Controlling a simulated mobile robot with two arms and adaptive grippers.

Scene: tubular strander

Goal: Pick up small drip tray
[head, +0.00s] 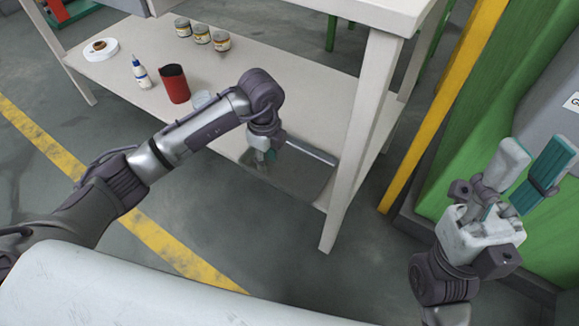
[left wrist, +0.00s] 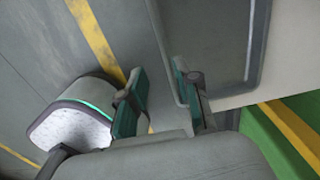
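The small drip tray (head: 305,178) is a shallow dark grey tray with a raised rim. It lies on the lower shelf of the pale table, at the shelf's front right end. My left gripper (head: 264,154) points down at the tray's left part in the head view, and partly hides it. In the left wrist view the tray (left wrist: 208,38) shows at the top. The left gripper's fingers (left wrist: 163,100) are apart there, one on each side of the tray's rim, with a gap visible. My right gripper (head: 531,163) is open and empty at the right, away from the tray.
The shelf also holds a red cup (head: 174,84), a glue bottle (head: 140,73), a tape roll (head: 101,48) and several jars (head: 201,34). A table leg (head: 352,150) stands right of the tray. A yellow post (head: 437,115) and green machine (head: 458,130) are further right.

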